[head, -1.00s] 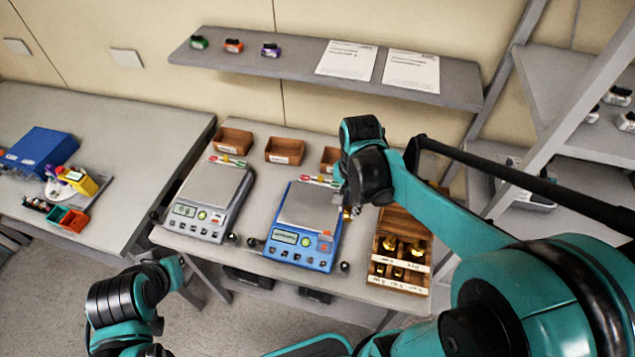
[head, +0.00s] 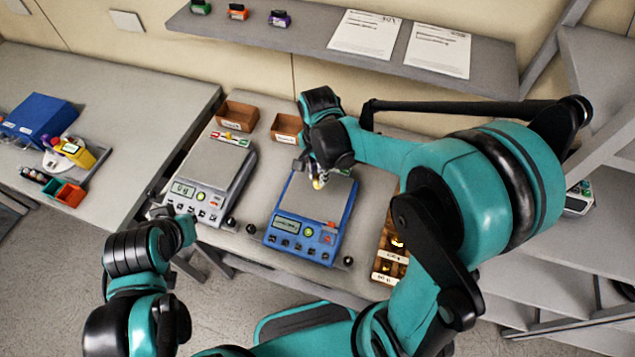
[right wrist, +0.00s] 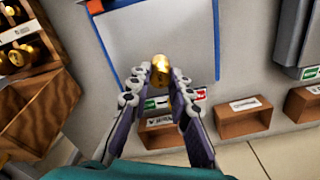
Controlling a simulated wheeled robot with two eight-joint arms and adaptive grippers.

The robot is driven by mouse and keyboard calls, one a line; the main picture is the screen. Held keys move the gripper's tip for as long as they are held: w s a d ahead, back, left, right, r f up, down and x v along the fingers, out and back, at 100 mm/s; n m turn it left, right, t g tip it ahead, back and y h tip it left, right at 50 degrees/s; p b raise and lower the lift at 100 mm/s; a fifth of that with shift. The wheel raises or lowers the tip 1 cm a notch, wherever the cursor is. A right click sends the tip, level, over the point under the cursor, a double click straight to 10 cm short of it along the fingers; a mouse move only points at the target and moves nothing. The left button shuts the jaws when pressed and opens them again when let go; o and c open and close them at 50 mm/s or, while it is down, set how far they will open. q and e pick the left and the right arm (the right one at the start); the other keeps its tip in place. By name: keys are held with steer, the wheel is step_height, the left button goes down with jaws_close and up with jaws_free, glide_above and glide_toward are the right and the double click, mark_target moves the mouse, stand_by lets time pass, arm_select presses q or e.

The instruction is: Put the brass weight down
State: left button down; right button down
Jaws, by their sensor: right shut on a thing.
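My right gripper (head: 312,172) is over the pan of the blue scale (head: 284,245) in the head view. It is shut on the brass weight (right wrist: 160,76), which shows between its two fingertips in the right wrist view. The weight also shows as a small gold spot (head: 318,184) in the head view. The blue scale's pale pan (right wrist: 195,35) lies beneath it; I cannot tell whether the weight touches the pan.
A grey scale (head: 185,203) stands left of the blue one. A wooden weight box (head: 382,268) is to the right, partly hidden by my arm. Open brown bins (head: 237,115) line the back. A wall shelf (head: 305,45) hangs above. A side table (head: 110,105) stands left.

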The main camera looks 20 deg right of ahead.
mark_target(317, 178)
steer(key=shift+w+a+f+b, duration=0.1)
steer(key=shift+f+b, duration=0.5)
steer(key=shift+f, duration=1.5)
steer(key=shift+f, duration=0.2)
steer(key=c, duration=1.4)
jaws_free()
steer(key=shift+r, duration=0.1)
steer(key=shift+r, duration=0.1)
